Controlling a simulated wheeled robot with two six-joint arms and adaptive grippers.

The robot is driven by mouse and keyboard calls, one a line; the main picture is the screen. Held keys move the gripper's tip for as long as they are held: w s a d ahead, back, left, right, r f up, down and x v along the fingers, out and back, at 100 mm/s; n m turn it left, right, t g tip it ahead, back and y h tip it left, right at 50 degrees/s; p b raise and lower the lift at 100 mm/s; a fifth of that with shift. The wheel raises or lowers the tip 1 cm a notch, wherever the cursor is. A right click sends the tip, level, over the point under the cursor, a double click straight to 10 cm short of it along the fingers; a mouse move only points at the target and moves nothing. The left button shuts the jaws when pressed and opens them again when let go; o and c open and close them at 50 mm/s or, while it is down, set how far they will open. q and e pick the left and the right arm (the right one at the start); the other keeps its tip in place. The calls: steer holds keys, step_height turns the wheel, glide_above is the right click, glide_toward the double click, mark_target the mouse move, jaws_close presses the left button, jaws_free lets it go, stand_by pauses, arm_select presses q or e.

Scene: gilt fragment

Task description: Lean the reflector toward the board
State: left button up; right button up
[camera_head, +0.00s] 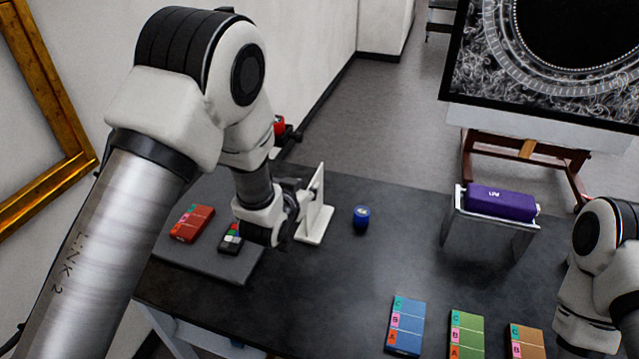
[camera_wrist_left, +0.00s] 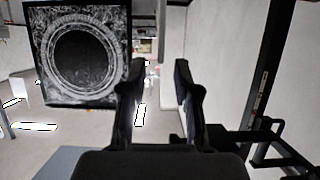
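The reflector appears to be the white upright panel on a flat white foot (camera_head: 316,222), standing on the dark table. The board that shows is a large black panel with a pale ring pattern (camera_head: 545,50) on a wooden easel behind the table; it also shows in the left wrist view (camera_wrist_left: 50,85). My left gripper (camera_head: 303,198) is just left of the white panel, close to it; the head view does not show whether they touch. In the left wrist view its fingers (camera_wrist_left: 157,85) are apart, with nothing clearly held between them. My right arm is at the right edge, its fingertips out of view.
A blue cylinder (camera_head: 361,217) stands right of the panel. A purple case (camera_head: 500,203) rests on a stand. Blue (camera_head: 404,327), green (camera_head: 466,335) and orange (camera_head: 525,342) boxes lie in front.

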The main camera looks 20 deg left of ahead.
mark_target(311, 183)
arm_select(q)
steer(key=shift+w+r+p, duration=0.15)
steer(key=shift+w+p, duration=0.05)
steer(key=shift+p, duration=0.1)
steer(key=p+x, duration=0.2)
steer(key=x, duration=0.5)
steer(key=shift+s, duration=0.15)
steer(key=shift+c, duration=0.3)
jaws_close()
